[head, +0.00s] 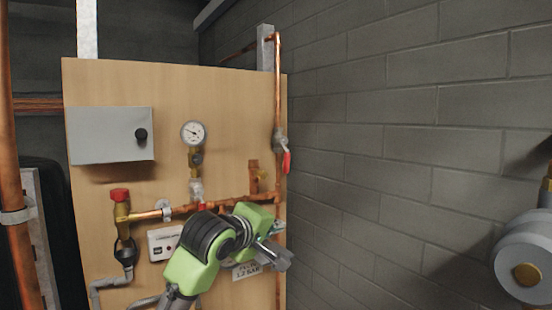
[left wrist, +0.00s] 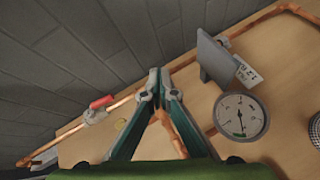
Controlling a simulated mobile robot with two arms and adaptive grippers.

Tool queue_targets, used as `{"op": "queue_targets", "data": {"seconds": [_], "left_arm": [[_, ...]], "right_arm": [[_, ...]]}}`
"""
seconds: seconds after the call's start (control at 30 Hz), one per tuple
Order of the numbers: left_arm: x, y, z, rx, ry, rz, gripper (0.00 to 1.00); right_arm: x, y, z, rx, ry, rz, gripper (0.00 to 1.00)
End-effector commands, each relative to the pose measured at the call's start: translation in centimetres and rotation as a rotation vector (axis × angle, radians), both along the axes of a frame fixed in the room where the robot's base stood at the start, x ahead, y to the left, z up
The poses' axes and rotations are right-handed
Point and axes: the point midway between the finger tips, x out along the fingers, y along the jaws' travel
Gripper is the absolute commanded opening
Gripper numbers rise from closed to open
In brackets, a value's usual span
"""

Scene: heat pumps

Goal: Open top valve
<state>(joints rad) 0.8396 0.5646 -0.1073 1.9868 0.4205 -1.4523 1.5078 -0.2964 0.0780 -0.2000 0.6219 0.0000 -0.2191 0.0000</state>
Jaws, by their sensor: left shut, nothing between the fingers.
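The top valve (head: 279,141) sits on the vertical copper pipe at the right edge of the wooden board. Its red handle (head: 286,161) points down, close along the pipe. My left gripper (head: 278,257) is below the valve, in front of the lower right of the board, apart from the handle. In the left wrist view the left gripper (left wrist: 160,88) has its fingertips together with nothing between them. The red handle (left wrist: 102,102) shows there to the left of the fingers, beside the copper pipe. My right gripper is in neither view.
A pressure gauge (head: 193,133) stands on the board (head: 225,95), left of the valve. A grey box (head: 112,136) and a red-capped valve (head: 120,195) are farther left. A block wall (head: 400,150) runs close on the right. A round grey fitting (head: 525,250) is at the right edge.

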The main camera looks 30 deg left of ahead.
Motion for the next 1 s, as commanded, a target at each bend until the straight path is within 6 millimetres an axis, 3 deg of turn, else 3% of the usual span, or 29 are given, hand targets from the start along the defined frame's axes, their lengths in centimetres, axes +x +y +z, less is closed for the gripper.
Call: {"op": "queue_targets", "data": {"seconds": [0.03, 0.1, 0.2, 0.3, 0.47, 0.8, 1.0], "left_arm": [[0.0, 1.1, 3.8, -0.064, -0.055, 0.028, 0.0], [-0.3, 2.2, 7.6, -0.148, -0.111, 0.052, 0.0], [-0.7, 3.3, 11.5, -0.237, -0.169, 0.073, 0.0], [-1.0, 3.8, 13.5, -0.289, -0.197, 0.082, 0.0], [0.1, 4.1, 14.3, -0.311, -0.205, 0.086, 0.0], [6.1, 4.5, 13.8, -0.307, -0.202, 0.087, 0.0], [8.3, 4.6, 13.4, -0.306, -0.205, 0.085, 0.0]], "right_arm": [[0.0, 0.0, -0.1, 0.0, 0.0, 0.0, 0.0], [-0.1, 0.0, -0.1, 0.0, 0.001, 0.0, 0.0], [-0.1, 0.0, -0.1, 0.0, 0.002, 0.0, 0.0], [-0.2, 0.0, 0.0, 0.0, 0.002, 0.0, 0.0], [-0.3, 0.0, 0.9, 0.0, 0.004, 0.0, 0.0], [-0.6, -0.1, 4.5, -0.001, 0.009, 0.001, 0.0], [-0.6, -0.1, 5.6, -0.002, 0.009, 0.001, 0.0]]}}
